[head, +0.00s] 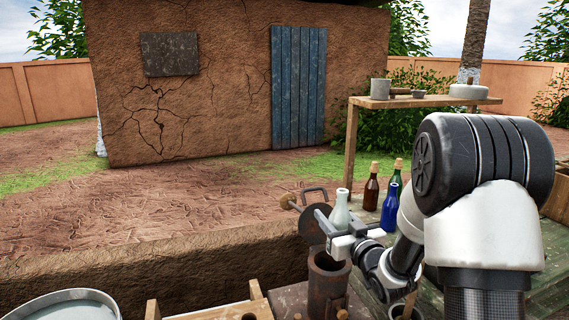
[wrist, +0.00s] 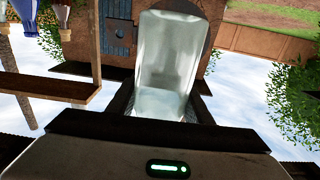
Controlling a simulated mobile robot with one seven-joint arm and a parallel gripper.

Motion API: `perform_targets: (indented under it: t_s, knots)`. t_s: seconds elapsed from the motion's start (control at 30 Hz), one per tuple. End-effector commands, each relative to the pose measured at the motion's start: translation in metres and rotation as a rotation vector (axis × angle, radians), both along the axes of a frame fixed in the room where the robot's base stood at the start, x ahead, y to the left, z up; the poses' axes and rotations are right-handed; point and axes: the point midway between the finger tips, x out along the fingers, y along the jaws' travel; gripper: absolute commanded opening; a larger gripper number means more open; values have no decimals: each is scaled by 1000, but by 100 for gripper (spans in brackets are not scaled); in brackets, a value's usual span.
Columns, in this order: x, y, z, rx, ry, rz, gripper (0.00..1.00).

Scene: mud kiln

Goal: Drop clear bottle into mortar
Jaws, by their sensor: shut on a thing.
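The clear bottle (head: 341,210) is pale, see-through glass and stands roughly upright in my gripper (head: 346,231). The gripper is shut on its lower part. In the wrist view the clear bottle (wrist: 167,60) fills the space between the dark fingers (wrist: 165,112). The mortar appears to be the rusty brown cylinder (head: 327,288) with an open top, just below my gripper in the head view. The bottle shows above and a little right of its mouth; how far behind it is, I cannot tell.
A brown bottle (head: 371,187), a green bottle (head: 396,179) and a blue bottle (head: 389,208) stand right of my gripper. A dark round metal piece (head: 313,228) is close on the left. A wooden shelf (head: 430,102) rises behind. A metal basin (head: 62,299) is at lower left.

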Motion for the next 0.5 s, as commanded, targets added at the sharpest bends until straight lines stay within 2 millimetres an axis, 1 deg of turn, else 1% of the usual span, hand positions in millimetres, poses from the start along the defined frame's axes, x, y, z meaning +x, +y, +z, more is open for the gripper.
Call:
perform_targets:
  t_s: [0.03, 0.13, 0.43, 0.47, 0.5]
  knots:
    - [0, 0, -8, 0, 0, 0, 19]
    - [0, 0, -15, -1, -1, 0, 19]
    - [0, 0, -16, 0, -2, 0, 19]
    - [0, 0, -16, 0, -2, 0, 51]
    - [0, 0, -16, 0, -2, 0, 57]
